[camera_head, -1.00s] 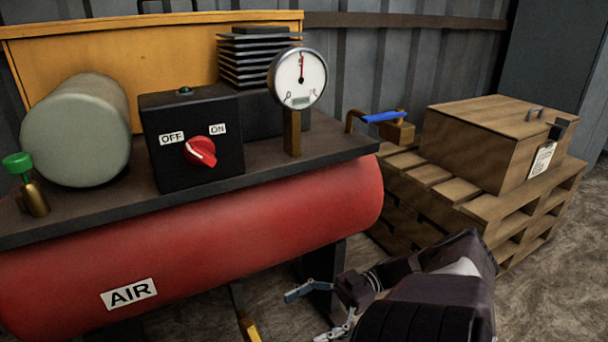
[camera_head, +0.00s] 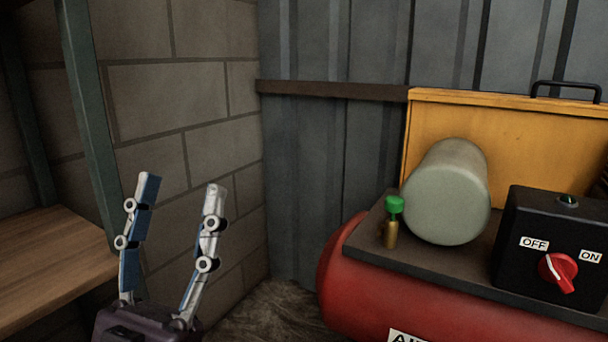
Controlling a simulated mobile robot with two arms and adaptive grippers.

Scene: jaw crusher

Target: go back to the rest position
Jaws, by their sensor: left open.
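My left gripper (camera_head: 178,190) is at the lower left of the head view. Its two fingers point up and stand apart, with nothing between them. It is in front of the block wall and to the left of the air compressor, touching nothing that I can see. My right gripper is not in view.
A red air tank (camera_head: 350,290) stands at the lower right, with a black OFF/ON switch box (camera_head: 520,240), a grey cylinder (camera_head: 447,195) and a green-capped brass valve (camera_head: 393,220) on top. A yellow panel (camera_head: 530,130) stands behind. A wooden shelf (camera_head: 45,260) with green posts is at the left.

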